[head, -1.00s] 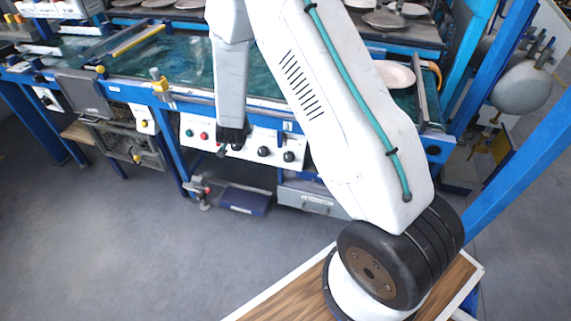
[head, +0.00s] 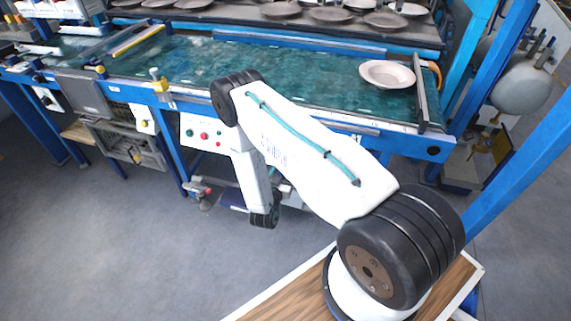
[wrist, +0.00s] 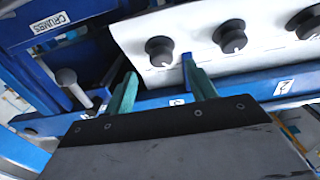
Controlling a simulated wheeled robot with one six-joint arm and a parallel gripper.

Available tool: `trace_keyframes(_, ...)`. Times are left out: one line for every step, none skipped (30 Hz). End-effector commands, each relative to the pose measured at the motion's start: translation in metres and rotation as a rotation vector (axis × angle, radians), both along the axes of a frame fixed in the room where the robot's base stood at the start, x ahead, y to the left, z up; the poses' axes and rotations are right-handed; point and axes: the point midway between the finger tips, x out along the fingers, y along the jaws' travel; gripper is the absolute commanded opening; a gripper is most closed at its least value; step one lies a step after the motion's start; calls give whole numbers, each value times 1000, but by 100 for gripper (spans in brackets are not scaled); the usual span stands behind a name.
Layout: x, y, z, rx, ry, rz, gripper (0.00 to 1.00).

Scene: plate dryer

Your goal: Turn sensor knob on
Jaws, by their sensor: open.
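The white control panel (head: 190,124) is on the front of the blue machine, with its right part hidden behind my arm in the head view. In the wrist view the panel (wrist: 200,58) shows three black knobs: left (wrist: 159,50), middle (wrist: 230,37) and right (wrist: 305,22). I cannot tell which one is the sensor knob, as no label on it is readable. My gripper (wrist: 160,70) is open and empty, its two green fingers apart. The left knob appears between and just beyond the fingertips; contact is not visible.
A red button (head: 204,136) sits on the panel. A blue rail (wrist: 150,103) runs below the knobs, close to the fingers. A plate (head: 387,74) lies on the green belt. The floor at front left is clear.

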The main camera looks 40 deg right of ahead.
Motion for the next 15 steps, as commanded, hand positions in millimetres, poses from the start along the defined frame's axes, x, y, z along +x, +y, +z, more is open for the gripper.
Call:
trace_keyframes(6, -8, 0, 1, -3, -3, 56)
trace_keyframes(9, -12, 0, 2, -4, -4, 56)
trace_keyframes(12, -17, 0, 1, -2, -3, 56)
trace_keyframes(15, -20, 0, 1, -2, -3, 56)
trace_keyframes(18, -24, 0, 2, -1, -3, 56)
trace_keyframes(21, -27, 0, 3, -2, -2, 56)
trace_keyframes(23, -30, 0, 3, -2, -2, 56)
trace_keyframes(24, -32, 0, 2, -1, -2, 56)
trace_keyframes(26, -34, 0, 1, 0, -1, 56)
trace_keyframes(27, -35, 0, 1, 0, -1, 56)
trace_keyframes(28, -36, 0, 1, 0, 0, 56)
trace_keyframes(29, -37, 0, 2, 0, 0, 56)
trace_keyframes(29, -38, 0, 2, 1, 0, 56)
trace_keyframes(29, -38, 0, 2, 0, 0, 56)
trace_keyframes(29, -38, 0, 2, 1, 0, 56)
